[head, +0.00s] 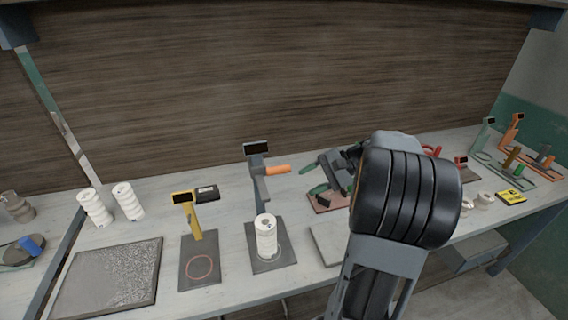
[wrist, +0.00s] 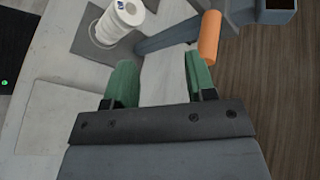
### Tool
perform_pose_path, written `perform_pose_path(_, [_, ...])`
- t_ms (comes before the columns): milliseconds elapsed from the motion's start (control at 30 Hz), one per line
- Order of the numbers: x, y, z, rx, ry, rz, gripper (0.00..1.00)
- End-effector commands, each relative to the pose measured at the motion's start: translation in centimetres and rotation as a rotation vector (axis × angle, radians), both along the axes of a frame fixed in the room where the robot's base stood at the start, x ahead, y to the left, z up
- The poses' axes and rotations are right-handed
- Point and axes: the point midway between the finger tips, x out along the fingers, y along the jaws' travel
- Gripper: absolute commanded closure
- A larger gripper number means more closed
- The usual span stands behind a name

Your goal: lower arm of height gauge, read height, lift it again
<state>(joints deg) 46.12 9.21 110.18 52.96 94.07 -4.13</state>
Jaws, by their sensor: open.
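The height gauge (head: 258,176) is a grey post on a dark base plate (head: 287,252), with a black display (head: 257,148) on top. An orange handle (head: 278,170) sticks out to its right. Its grey arm appears just above a white ribbed clay stack (head: 266,240) on the plate; any gap is hard to judge. The display shows no readable figure. In the wrist view the orange handle (wrist: 209,38) is just beyond the right finger, and the stack (wrist: 120,18) is at upper left. My gripper (wrist: 160,78) is open and empty; its green fingers also show in the head view (head: 313,180).
A yellow gauge (head: 191,215) stands left on its own plate. Two white ribbed stacks (head: 110,204) and a speckled slab (head: 110,278) lie further left. A pale slab (head: 326,245) is right of the grey gauge. Other stands and a yellow device (head: 511,197) are at far right.

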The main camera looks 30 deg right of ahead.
Motion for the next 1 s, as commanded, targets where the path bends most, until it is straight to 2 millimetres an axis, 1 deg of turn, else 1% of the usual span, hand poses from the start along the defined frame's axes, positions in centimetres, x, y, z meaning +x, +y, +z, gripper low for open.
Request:
perform_pose_path(33, [0.2,-2.0,0.8,0.07,-0.027,-0.043,0.49])
perform_pose_path(100, [0.3,-4.1,1.8,0.147,-0.071,-0.083,0.49])
perform_pose_path(200, [0.3,-6.0,2.6,0.217,-0.118,-0.118,0.49])
perform_pose_path(300, [0.6,-6.4,3.0,0.252,-0.145,-0.134,0.49])
perform_pose_path(367, [0.9,-6.0,2.9,0.259,-0.151,-0.136,0.49])
perform_pose_path(800, [4.9,0.9,1.3,0.258,-0.149,-0.136,0.49])
perform_pose_path(1000, [6.2,3.1,0.7,0.257,-0.15,-0.137,0.49])
